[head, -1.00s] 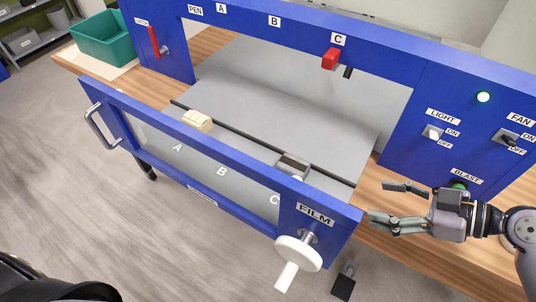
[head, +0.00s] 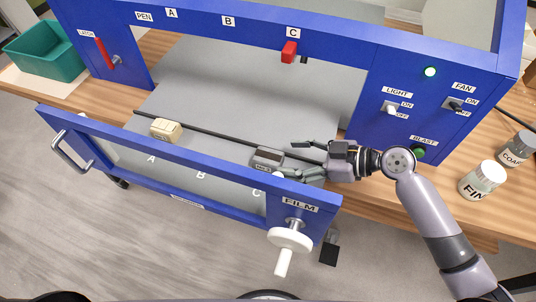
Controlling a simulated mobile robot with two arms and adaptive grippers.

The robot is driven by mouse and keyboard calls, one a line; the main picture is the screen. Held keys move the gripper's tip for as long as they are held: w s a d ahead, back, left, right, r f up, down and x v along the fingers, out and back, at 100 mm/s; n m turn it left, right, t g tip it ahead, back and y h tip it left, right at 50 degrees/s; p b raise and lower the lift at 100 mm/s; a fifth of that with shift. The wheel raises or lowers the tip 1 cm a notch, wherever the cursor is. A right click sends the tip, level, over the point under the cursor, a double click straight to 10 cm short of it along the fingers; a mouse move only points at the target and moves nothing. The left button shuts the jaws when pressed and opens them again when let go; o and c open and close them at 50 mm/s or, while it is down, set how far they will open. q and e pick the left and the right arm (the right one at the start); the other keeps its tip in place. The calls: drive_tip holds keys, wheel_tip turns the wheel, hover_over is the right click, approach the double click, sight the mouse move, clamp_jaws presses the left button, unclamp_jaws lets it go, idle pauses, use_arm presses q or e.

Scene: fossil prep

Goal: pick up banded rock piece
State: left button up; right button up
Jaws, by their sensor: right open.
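A grey block with a dark band (head: 266,157), which looks like the banded rock piece, lies on the grey cabinet floor near the C end, just behind the lowered front frame. A cream block (head: 166,129) with a faint line across it lies farther left near A. My right gripper (head: 298,159) reaches in from the right, just right of the grey block. Its fingers are open and point left towards it; the lower finger is partly hidden by the frame's top edge. I cannot tell whether a fingertip touches the block. My left gripper is not in view.
The blue front frame (head: 190,165) with its white FILM crank (head: 289,240) stands close in front. A red knob (head: 289,52) hangs under C on the upper panel. Labelled jars, including a white-lidded one (head: 482,180), stand at right. A green bin (head: 45,50) is at left.

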sight(268, 155)
drive_tip(key=shift+w+a+p, duration=0.15)
drive_tip(key=shift+a+p, duration=0.15)
drive_tip(key=p+x, duration=0.2)
drive_tip(key=x, duration=0.1)
drive_tip(key=shift+w+a, duration=0.25)
drive_tip(key=shift+a, duration=0.05)
drive_tip(key=shift+w+a+f, duration=0.15)
drive_tip(key=shift+a+f, duration=0.25)
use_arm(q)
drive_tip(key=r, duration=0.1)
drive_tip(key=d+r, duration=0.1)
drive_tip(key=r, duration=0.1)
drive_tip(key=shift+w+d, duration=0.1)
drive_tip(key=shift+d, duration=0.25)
use_arm(e)
drive_tip(key=shift+d, duration=0.1)
drive_tip(key=shift+c, duration=0.6)
drive_tip(key=c, duration=1.3)
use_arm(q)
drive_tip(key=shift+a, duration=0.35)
use_arm(e)
drive_tip(key=shift+c, duration=0.5)
drive_tip(key=shift+r, duration=0.15)
